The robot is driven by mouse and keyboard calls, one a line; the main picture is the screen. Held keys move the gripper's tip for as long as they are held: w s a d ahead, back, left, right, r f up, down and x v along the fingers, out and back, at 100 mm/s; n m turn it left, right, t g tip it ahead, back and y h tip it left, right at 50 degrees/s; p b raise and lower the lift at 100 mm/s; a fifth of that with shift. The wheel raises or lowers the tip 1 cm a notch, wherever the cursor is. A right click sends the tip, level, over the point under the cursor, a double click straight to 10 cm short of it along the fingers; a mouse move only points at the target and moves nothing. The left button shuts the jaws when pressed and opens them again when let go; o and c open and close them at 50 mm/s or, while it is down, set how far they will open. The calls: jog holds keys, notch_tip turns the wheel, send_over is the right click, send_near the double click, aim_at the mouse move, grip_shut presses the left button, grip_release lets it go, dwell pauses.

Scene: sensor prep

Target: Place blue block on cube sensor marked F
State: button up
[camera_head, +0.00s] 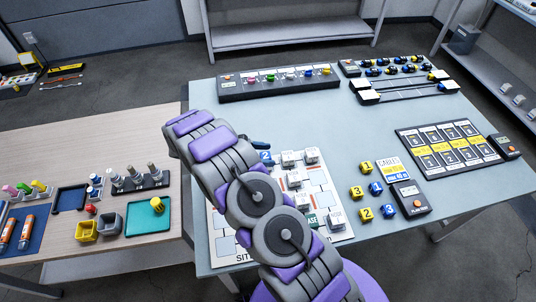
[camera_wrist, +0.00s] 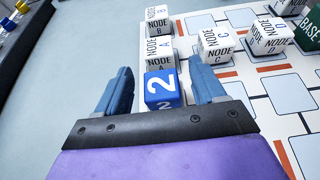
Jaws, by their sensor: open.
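A blue block marked 2 (camera_wrist: 160,86) sits between the two spread fingers of my gripper (camera_wrist: 163,88) in the wrist view, with gaps at its sides. In the head view this blue block (camera_head: 266,158) is at the far-left edge of the site board (camera_head: 222,222). My gripper is open. White cubes marked NODE A (camera_wrist: 159,50), NODE B (camera_wrist: 157,20), NODE C (camera_wrist: 215,44) and NODE D (camera_wrist: 268,36) stand beyond it. I cannot read an F on any cube. What lies beneath the block is hidden, and my arm covers part of the board.
A green BASE block (camera_wrist: 310,30) stands on the board. More numbered blue blocks (camera_head: 376,188) and yellow blocks (camera_head: 366,168) stand to the right, beside a labels box (camera_head: 410,196). A rack with coloured knobs (camera_head: 232,88) lies at the back. The table between is clear.

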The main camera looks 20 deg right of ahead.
jog(key=p+v, duration=0.2)
jog(key=v, duration=0.8)
jog(key=shift+a+r, duration=0.15)
jog(key=shift+a, duration=0.05)
jog(key=s+d+r+m+g+y, duration=0.1)
jog(key=s+d+r+m+y, duration=0.25)
jog(key=s+r, duration=0.45)
jog(key=s+d+r+m+g+y, duration=0.1)
jog(key=s+d+r+m+y, duration=0.2)
jog(key=s+r, duration=0.55)
jog(key=s+a+r+m+t+y, duration=0.1)
jog(key=s+a+r+m+y, duration=0.1)
jog(key=s, duration=0.5)
jog(key=s+a+r+m+t+y, duration=0.1)
jog(key=s+m, duration=0.3)
jog(key=s, duration=0.4)
jog(key=s+a+r+m+t+y, duration=0.1)
jog(key=s+a+r+m+y, duration=0.2)
jog(key=s, duration=0.4)
jog(key=shift+s+a+r+y, duration=0.25)
jog(key=shift+s+r+y, duration=0.2)
jog(key=shift+r, duration=0.1)
jog(key=shift+w, duration=0.1)
jog(key=shift+c, duration=0.2)
